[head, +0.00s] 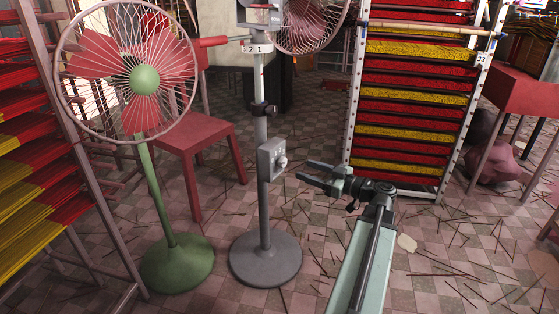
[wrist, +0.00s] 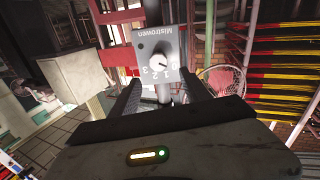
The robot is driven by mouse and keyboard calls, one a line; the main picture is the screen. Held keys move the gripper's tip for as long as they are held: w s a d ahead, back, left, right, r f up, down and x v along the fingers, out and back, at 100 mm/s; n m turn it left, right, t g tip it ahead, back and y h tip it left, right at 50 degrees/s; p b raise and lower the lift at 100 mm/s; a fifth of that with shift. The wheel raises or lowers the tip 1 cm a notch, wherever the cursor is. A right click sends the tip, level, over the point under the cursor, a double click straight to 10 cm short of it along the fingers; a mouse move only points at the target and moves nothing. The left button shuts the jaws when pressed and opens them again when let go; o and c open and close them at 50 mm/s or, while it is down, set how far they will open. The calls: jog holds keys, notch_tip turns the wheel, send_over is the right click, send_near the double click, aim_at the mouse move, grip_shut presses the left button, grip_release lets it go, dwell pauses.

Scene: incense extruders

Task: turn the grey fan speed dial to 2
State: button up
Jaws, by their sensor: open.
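The grey fan's control box (head: 271,159) is fixed to the grey stand's pole. A small pale dial (head: 282,162) sits on its right face. In the wrist view the box face (wrist: 161,45) reads "Mistrowen", and the dial (wrist: 158,62) has numbers, including 3, 2 and 1, along its lower side. I cannot tell for sure which number the dial points to. My gripper (head: 305,171) is open and empty, just right of the dial and apart from it. In the wrist view, its two dark fingers (wrist: 162,92) lie either side of and below the dial.
A green fan (head: 145,80) on a green base stands at the left, before a red chair (head: 195,140). The grey round base (head: 265,258) is below the box. A rack of red and yellow incense (head: 415,110) stands behind my gripper. Thin sticks litter the tiled floor.

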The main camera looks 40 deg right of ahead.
aim_at(285, 162)
jog(key=x, duration=0.8)
jog(key=shift+w, duration=0.35)
